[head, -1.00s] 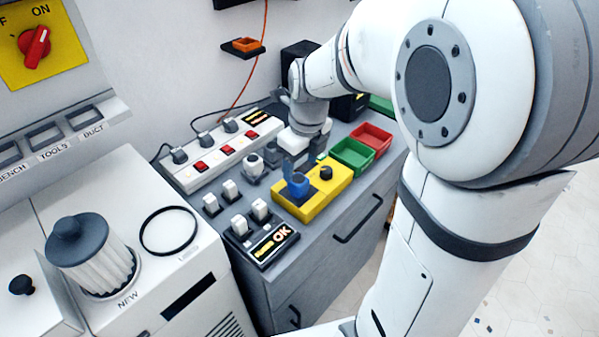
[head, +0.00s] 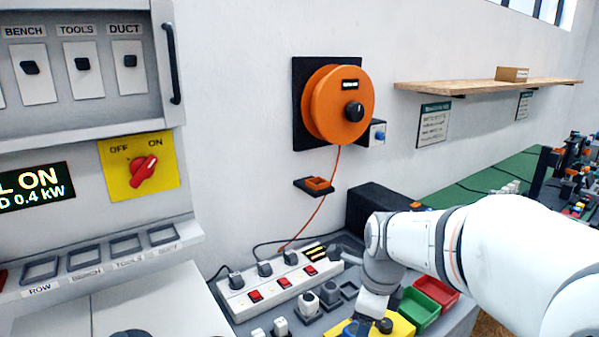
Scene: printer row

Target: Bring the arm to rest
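My white arm comes in from the right in the head view and bends down over the grey bench at bottom centre. My gripper (head: 362,322) is at the lower end, low over the yellow box (head: 402,325) with a black knob. Its fingers are small and partly lost against the blue part there and the bottom edge. I cannot tell whether they are open or shut, or whether they hold or touch anything.
A white power strip (head: 280,285) with red switches and grey plugs lies left of the arm. Green (head: 415,310) and red (head: 437,292) bins stand right of it. An orange reel (head: 335,105) and small holder (head: 318,185) are on the wall. A red knob (head: 143,172) points toward ON.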

